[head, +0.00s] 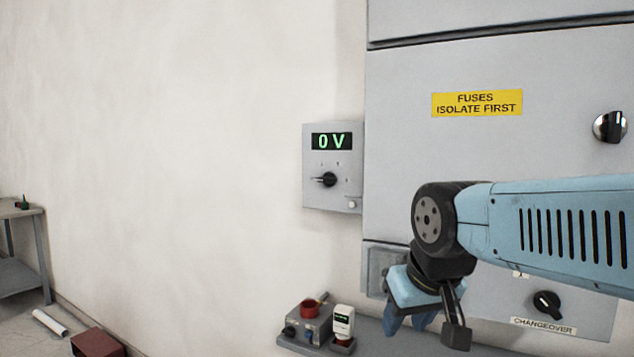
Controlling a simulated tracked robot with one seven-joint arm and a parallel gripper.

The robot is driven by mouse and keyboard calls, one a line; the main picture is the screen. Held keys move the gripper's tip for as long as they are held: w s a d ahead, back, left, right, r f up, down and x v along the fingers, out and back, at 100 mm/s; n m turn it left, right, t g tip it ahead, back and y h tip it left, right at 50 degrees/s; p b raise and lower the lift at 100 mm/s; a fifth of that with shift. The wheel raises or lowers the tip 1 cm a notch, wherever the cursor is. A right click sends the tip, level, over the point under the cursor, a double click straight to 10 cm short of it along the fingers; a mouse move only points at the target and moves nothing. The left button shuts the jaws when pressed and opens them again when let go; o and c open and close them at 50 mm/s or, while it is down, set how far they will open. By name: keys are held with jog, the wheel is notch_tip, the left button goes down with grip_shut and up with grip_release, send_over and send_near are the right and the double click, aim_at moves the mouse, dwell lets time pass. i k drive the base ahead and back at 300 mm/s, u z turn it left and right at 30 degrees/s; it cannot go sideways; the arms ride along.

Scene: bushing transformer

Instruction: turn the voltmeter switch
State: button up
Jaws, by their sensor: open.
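The voltmeter (346,197) is a grey wall box left of the large grey cabinet, with a green display reading "0 V". Its switch (326,180) is a black rotary knob below the display, with its pointer toward the left. Small position marks surround the knob. My gripper (408,325) is below and to the right of the voltmeter, in front of the cabinet's lower part.
The cabinet (400,55) has a yellow "FUSES ISOLATE FIRST" label (477,103), a black knob (609,127) and a changeover knob (547,303). The wall left of the voltmeter is bare.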

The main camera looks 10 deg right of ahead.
aim_at(329, 180)
jog(key=z, duration=1.1)
jog(key=i, duration=0.1)
jog(key=u, duration=3.45)
jog(key=i, duration=0.35)
jog(key=z, duration=1.95)
